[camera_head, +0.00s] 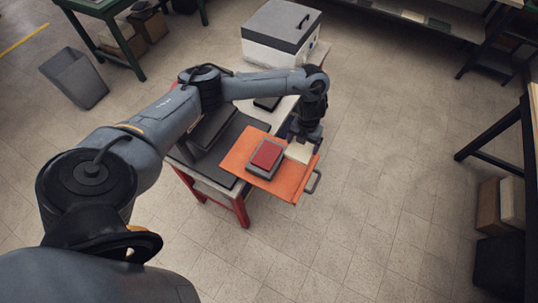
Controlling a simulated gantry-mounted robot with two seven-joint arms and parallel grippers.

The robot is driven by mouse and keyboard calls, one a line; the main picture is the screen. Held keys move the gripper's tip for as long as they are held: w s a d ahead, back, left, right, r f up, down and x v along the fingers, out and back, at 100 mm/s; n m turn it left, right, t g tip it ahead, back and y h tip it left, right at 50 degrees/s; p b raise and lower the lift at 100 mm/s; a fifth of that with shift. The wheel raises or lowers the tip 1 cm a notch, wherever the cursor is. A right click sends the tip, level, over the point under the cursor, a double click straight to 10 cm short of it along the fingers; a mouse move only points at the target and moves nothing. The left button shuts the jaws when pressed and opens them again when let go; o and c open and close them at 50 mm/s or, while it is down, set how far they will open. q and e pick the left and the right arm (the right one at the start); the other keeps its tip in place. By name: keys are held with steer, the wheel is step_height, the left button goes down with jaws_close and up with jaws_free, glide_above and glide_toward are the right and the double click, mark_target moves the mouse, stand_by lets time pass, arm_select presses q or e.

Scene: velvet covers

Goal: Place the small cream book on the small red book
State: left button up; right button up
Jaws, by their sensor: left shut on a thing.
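I cannot tell whether the cream book touches the tray. The gripper's fingertips are largely hidden. My right gripper is not in view.
The table has red legs (240,211) and a dark mat (230,136) with dark items left of the tray. A white box with a grey lid (281,30) stands at the far end. A metal handle (313,182) sticks out at the tray's right. The floor right of the table is clear.

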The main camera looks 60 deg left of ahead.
mark_target(295, 146)
arm_select(q)
steer(key=shift+s+a+f, duration=0.1)
steer(key=shift+s+a, duration=0.25)
steer(key=shift+s, duration=0.05)
steer(key=shift+s+a+f, duration=0.2)
steer(key=shift+s+f, duration=0.55)
steer(key=shift+s, duration=0.15)
steer(key=s+a+f, duration=0.2)
steer(key=s+a+f+b, duration=0.1)
steer(key=s+a, duration=0.1)
steer(key=a, duration=0.1)
steer(key=s+a+f+b, duration=0.1)
steer(key=s+a+f, duration=0.1)
steer(key=a, duration=0.1)
steer(key=shift+f, duration=0.35)
steer(key=shift+s+a+f, duration=0.25)
steer(key=shift+a+f, duration=0.05)
steer(key=shift+a, duration=0.05)
steer(key=shift+f, duration=2.05)
